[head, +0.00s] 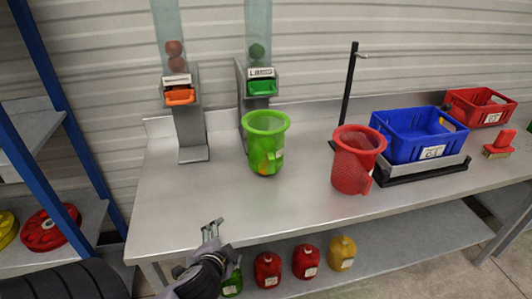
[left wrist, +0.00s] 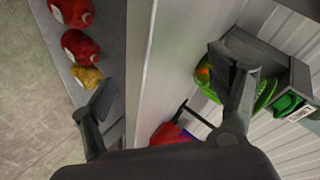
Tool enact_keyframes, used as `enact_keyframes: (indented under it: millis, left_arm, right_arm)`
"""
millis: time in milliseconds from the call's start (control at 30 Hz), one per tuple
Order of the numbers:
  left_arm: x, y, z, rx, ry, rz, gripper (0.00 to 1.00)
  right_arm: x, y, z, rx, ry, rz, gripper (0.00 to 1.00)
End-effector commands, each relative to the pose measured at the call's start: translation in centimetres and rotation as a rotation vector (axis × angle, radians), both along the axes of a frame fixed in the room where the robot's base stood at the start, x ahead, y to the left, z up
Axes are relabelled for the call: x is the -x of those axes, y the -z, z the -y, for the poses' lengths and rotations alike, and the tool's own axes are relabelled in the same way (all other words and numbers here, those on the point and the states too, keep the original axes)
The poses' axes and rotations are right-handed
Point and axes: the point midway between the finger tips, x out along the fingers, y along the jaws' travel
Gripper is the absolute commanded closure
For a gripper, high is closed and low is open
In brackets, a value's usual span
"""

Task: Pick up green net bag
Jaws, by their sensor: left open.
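The green net bag (head: 265,143) stands upright on the metal table, below the green-fronted dispenser. It has a wide round rim, and something orange-yellow shows low in its side. In the left wrist view, a green part of it (left wrist: 264,94) shows beside one finger, which hides much of the rest. My left gripper (head: 211,230) is open and empty at the table's front edge, in front and to the left of the bag, apart from it. Its two fingers are spread wide in the left wrist view (left wrist: 170,95). My right gripper is not in view.
A red net bag (head: 355,160) stands to the right. Behind it are a black post (head: 347,95), a blue crate (head: 415,133) on a scale and a red crate (head: 480,107). An orange-fronted dispenser (head: 188,125) stands left. The table's front middle (head: 270,205) is clear.

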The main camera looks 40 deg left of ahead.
Motion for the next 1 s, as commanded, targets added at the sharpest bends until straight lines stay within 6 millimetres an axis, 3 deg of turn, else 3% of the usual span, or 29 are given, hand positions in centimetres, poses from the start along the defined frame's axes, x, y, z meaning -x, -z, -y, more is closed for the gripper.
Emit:
enact_keyframes:
  millis: [33, 133, 233, 333, 567, 1000]
  left_arm:
    - [-1.4, -2.0, -1.6, -0.103, 0.048, 0.057, 0.18]
    - [-3.9, -5.8, -3.7, -0.306, 0.155, 0.161, 0.18]
    - [-6.1, -9.4, -4.6, -0.507, 0.283, 0.241, 0.18]
    - [-7.6, -11.7, -4.5, -0.661, 0.399, 0.29, 0.18]
    - [-9.5, -13.3, -4.3, -0.772, 0.491, 0.319, 0.18]
    - [-16.9, -13.5, -5.9, -0.768, 0.485, 0.319, 0.18]
  right_arm:
    - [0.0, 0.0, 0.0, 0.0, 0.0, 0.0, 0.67]
    - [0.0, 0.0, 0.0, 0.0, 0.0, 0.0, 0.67]
    - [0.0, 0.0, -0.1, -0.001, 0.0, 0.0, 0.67]
    - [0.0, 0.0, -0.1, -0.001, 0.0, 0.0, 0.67]
    - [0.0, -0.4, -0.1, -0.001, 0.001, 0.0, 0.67]
    - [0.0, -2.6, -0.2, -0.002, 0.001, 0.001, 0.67]
